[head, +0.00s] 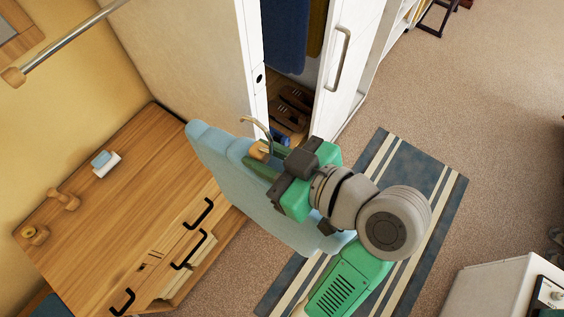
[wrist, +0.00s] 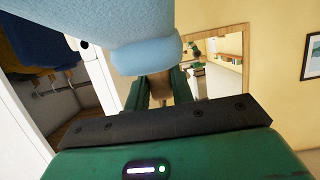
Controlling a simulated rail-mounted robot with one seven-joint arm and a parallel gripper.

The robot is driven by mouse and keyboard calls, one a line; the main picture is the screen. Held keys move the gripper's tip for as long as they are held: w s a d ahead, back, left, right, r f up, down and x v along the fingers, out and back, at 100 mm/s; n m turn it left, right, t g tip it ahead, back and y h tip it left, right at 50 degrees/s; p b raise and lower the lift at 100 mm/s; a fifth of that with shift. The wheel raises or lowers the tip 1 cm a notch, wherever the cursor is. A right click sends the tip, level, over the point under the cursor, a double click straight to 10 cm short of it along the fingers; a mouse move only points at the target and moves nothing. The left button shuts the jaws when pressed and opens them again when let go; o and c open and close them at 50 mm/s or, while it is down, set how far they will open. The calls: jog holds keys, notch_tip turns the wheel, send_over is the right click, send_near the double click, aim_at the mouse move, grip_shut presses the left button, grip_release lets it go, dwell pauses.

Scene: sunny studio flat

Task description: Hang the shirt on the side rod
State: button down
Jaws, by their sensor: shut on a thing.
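The light blue shirt (head: 222,165) hangs on a hanger with a metal hook (head: 251,122), in front of the dresser and left of my wrist. My gripper (head: 262,157) is shut on the wooden part of the hanger below the hook. In the wrist view the shirt (wrist: 147,55) fills the upper middle, and my gripper's green fingers (wrist: 158,92) are around the wooden piece. The side rod (head: 75,36), metal with a wooden end, is on the yellow wall at the upper left, well apart from the hook. The rod's far end is out of frame.
The wooden dresser (head: 130,165) stands below the rod, with a soap-like block on a white dish (head: 105,163) and small wooden items on top. The white wardrobe's door (head: 345,60) is open, showing dark clothes (head: 285,35). A striped rug (head: 400,160) lies on the floor.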

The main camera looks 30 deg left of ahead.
jog(key=w+a, duration=0.2)
jog(key=a, duration=0.9)
jog(key=w+a+b, duration=0.1)
jog(key=w+a, duration=0.1)
jog(key=a, duration=1)
jog(key=shift+a, duration=0.15)
jog(key=d+p, duration=0.1)
jog(key=d, duration=0.1)
jog(key=d+p, duration=0.1)
jog(key=d, duration=0.1)
jog(key=s+d+p, duration=0.1)
jog(key=d, duration=0.1)
jog(key=shift+s+d+r+p, duration=0.1)
jog(key=shift+d+r+p, duration=0.05)
jog(key=shift+d+p, duration=0.25)
jog(key=shift+d, duration=0.1)
jog(key=shift+f, duration=0.2)
jog(key=shift+b, duration=0.3)
